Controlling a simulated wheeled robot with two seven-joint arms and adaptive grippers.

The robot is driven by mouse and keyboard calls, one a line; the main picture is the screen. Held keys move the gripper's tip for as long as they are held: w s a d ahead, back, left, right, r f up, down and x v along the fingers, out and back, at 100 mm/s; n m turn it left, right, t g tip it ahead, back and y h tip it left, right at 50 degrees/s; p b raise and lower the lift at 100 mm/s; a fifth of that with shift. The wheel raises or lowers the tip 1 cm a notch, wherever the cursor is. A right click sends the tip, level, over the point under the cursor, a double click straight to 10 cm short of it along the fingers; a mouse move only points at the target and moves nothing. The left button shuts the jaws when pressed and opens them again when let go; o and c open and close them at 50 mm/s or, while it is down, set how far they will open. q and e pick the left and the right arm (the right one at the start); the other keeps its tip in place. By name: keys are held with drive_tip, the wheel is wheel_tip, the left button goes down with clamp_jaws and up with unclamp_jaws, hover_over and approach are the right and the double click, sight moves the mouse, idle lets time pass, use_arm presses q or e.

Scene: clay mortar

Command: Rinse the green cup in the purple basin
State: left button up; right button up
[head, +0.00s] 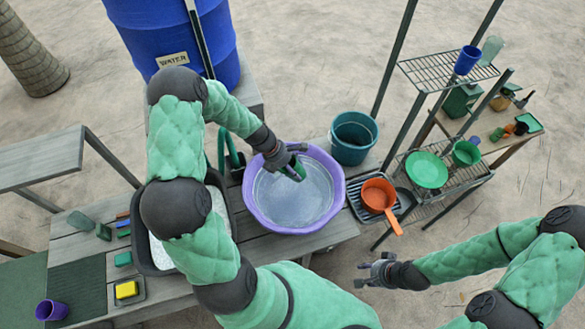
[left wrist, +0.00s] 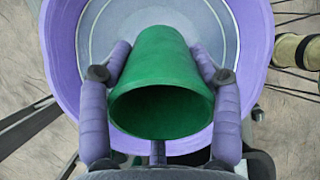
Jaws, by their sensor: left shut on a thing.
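My left gripper (head: 286,160) is shut on the green cup (head: 295,172) over the back part of the purple basin (head: 330,211). In the left wrist view the green cup (left wrist: 163,88) lies between both fingers, its open mouth toward the camera. The purple basin (left wrist: 62,62) is beyond it, with a pale grey inside. I cannot tell whether the cup touches what is in the basin. My right gripper (head: 372,270) is open and empty, off the right side of the table.
A dark tub (head: 151,253) stands left of the basin, partly behind my left arm. A teal bucket (head: 353,138) stands behind right, and an orange pan (head: 378,195) lies on a rack at the right. A blue water barrel (head: 165,35) stands at the back. Shelves (head: 432,72) are at far right.

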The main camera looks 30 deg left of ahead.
sight(300, 165)
use_arm(q)
drive_tip(key=shift+d, duration=0.15)
idle(0.4)
drive_tip(key=d+m+g, duration=0.1)
drive_tip(key=m, duration=0.1)
drive_tip(key=d+r+m+g+y, duration=0.1)
drive_tip(key=m, duration=0.2)
drive_tip(key=d+r+m+g+y, duration=0.1)
drive_tip(key=m, duration=0.1)
drive_tip(key=shift+s+b, duration=0.15)
drive_tip(key=shift+b, duration=0.25)
drive_tip(key=m+y, duration=0.1)
drive_tip(key=r+m+y, duration=0.1)
drive_tip(key=m, duration=0.1)
drive_tip(key=shift+w+a+r+m+y+b, duration=0.1)
drive_tip(key=shift+w+a+r+m+y, duration=0.15)
drive_tip(key=shift+m, duration=0.4)
drive_tip(key=shift+w+a+r+m+y+b, duration=0.15)
drive_tip(key=shift+w+r+m, duration=0.15)
drive_tip(key=shift+m, duration=0.3)
drive_tip(key=shift+w+a+r+m+y+b, duration=0.1)
drive_tip(key=shift+w+r+m+y, duration=0.15)
drive_tip(key=shift+m, duration=0.4)
